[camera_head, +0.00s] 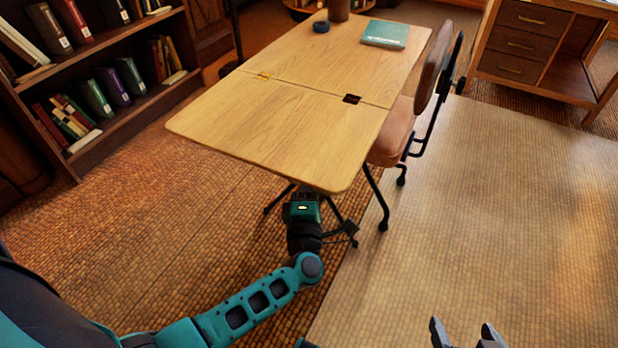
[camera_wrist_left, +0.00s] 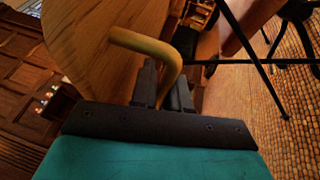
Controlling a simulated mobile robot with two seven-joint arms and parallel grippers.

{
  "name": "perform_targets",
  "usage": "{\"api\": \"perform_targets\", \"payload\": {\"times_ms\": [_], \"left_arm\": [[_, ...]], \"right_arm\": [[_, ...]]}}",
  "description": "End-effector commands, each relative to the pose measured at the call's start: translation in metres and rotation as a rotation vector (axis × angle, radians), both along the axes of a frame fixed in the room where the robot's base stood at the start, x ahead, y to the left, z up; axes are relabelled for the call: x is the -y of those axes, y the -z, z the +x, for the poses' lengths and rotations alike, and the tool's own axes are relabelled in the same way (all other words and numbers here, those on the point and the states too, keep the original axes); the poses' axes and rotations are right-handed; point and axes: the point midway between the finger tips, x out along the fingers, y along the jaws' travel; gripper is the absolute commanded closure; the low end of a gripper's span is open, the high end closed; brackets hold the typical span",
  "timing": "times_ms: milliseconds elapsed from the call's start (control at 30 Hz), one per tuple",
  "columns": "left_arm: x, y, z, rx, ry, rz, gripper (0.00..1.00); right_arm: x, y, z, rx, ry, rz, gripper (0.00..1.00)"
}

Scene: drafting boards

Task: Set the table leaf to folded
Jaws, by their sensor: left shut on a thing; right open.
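The wooden table leaf (camera_head: 275,125) is the near half of the table top in the head view. It lies flat, level with the far half (camera_head: 335,60), along a seam with a brass hinge (camera_head: 262,75) and a dark fitting (camera_head: 351,99). My left gripper (camera_head: 307,192) is at the leaf's near edge, its fingertips hidden by the leaf. In the left wrist view, my left gripper (camera_wrist_left: 165,88) is shut on a bent brass-coloured handle (camera_wrist_left: 148,44) beside the leaf's wood (camera_wrist_left: 85,50). My right gripper (camera_head: 468,336) is open and empty at the bottom edge, partly cut off.
A teal book (camera_head: 385,34), a dark blue round item (camera_head: 321,26) and a brown cup (camera_head: 339,10) are on the far half. A brown chair (camera_head: 396,130) stands close on the right. A bookshelf (camera_head: 85,70) is at left. The floor right of the chair is clear.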

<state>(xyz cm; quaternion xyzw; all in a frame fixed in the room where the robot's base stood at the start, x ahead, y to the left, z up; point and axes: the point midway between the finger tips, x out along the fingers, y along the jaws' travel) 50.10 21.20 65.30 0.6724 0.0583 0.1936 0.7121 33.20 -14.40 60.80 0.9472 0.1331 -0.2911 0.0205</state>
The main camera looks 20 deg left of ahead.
Motion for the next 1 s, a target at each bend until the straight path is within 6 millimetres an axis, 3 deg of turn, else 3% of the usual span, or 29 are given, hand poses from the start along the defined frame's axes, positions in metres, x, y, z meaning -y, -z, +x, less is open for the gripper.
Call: {"api": "perform_targets", "payload": {"times_ms": [267, 500, 1000], "left_arm": [[0.000, -0.005, 0.000, 0.002, -0.001, 0.000, 1.00], [0.000, -0.040, -0.002, -0.006, -0.001, -0.002, 1.00], [0.000, -0.086, 0.000, -0.114, -0.001, 0.002, 1.00]], "right_arm": [[0.000, -0.004, 0.000, 0.001, 0.001, 0.001, 0.15], [0.002, -0.035, 0.001, 0.012, 0.007, -0.001, 0.15], [0.007, -0.099, -0.001, 0.016, 0.016, -0.010, 0.15]]}}
